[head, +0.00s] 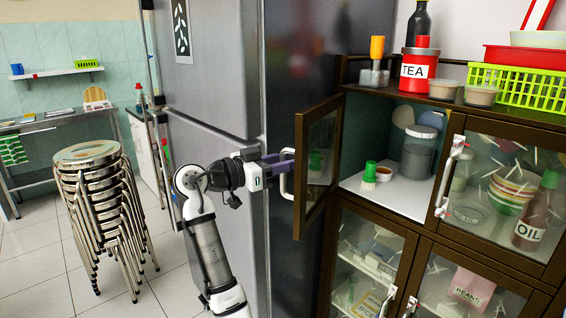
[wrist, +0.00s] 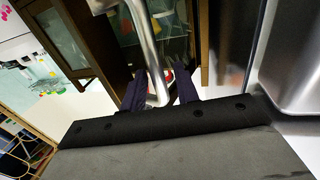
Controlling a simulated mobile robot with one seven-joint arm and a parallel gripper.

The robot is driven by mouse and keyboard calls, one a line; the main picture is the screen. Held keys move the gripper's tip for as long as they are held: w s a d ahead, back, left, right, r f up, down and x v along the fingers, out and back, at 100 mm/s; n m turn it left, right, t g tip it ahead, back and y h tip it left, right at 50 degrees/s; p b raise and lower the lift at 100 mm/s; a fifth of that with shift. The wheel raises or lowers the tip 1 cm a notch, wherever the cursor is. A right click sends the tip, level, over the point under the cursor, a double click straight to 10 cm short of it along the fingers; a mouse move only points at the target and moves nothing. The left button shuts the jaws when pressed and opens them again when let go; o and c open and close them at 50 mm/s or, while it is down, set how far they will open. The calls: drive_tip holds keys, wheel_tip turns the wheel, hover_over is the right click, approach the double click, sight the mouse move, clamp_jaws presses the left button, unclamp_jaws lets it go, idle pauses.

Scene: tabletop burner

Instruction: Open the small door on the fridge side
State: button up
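The small door (head: 318,155), dark-framed with a glass pane, is the upper left door of the cupboard beside the fridge. It stands swung well open towards the fridge, and the shelf behind it shows. Its pale curved handle (head: 286,184) faces my gripper (head: 278,160), which is in the narrow space between the fridge and the door. In the wrist view, the metal handle (wrist: 146,45) runs down between the two dark purple fingers of my gripper (wrist: 161,82). The fingers are apart, with some gap beside the handle; contact is hard to tell.
The grey fridge (head: 210,65) stands close on the left of my gripper. The open compartment holds a green-topped shaker (head: 369,173) and a jar (head: 417,155). Other glass doors (head: 500,190) on the cupboard are shut. Stacked stools (head: 95,190) stand at the left.

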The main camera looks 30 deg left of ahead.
drive_tip(key=b+v, duration=0.2)
drive_tip(key=v, duration=1.2)
drive_tip(key=shift+d, duration=0.1)
